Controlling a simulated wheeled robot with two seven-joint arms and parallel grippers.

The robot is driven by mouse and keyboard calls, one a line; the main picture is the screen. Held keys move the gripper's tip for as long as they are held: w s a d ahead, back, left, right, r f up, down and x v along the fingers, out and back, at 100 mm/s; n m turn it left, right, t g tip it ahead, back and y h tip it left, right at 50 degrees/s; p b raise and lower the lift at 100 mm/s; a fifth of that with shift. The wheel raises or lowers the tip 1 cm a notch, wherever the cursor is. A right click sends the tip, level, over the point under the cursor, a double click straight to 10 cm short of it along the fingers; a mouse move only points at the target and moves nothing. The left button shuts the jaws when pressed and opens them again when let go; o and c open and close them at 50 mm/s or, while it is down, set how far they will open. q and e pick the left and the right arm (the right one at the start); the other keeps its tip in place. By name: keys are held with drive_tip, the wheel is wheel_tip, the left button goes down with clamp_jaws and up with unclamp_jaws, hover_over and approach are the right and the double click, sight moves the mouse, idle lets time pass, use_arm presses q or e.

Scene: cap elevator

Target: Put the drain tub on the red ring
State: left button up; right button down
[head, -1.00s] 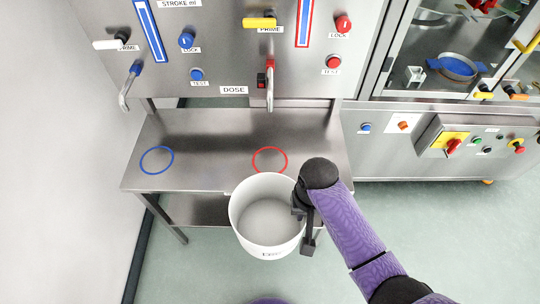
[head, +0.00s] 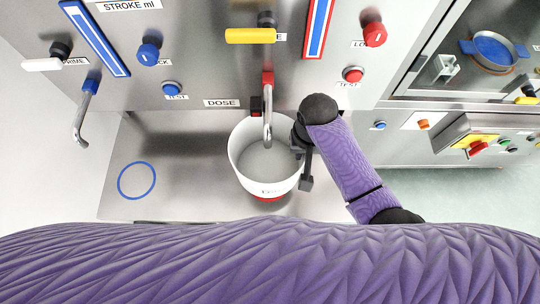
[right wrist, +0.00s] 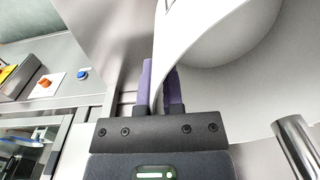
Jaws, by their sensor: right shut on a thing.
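The white drain tub (head: 262,183) is upright under the red-based spout (head: 268,110) in the head view. My right gripper (head: 301,152) is shut on the right side of its rim. The right wrist view shows the tub wall (right wrist: 185,40) between the two fingers (right wrist: 160,90). A front arc of the red ring (head: 268,199) shows just below the tub; the tub hides the rest. I cannot tell whether the tub touches the bench or hangs slightly above it. My left gripper is not in view.
The steel bench (head: 200,160) is bare to the left, with a blue ring (head: 137,180) on it. A blue-based spout (head: 82,115) hangs at left. A panel with knobs, a yellow handle (head: 250,36) and buttons stands behind. My own purple body part covers the bottom.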

wheel_tip(320, 180, down, 10)
drive_tip(key=b, duration=0.5)
drive_tip(key=shift+r, duration=0.1)
drive_tip(key=shift+f, duration=0.2)
drive_tip(key=c, duration=0.8)
unclamp_jaws()
drive_tip(key=shift+o, duration=0.2)
drive_tip(key=r+p, duration=0.3)
drive_tip(key=r, duration=0.3)
drive_tip(key=r+p, duration=0.3)
drive_tip(key=r, duration=0.3)
drive_tip(key=shift+d+r, duration=0.2)
drive_tip(key=shift+r, duration=0.05)
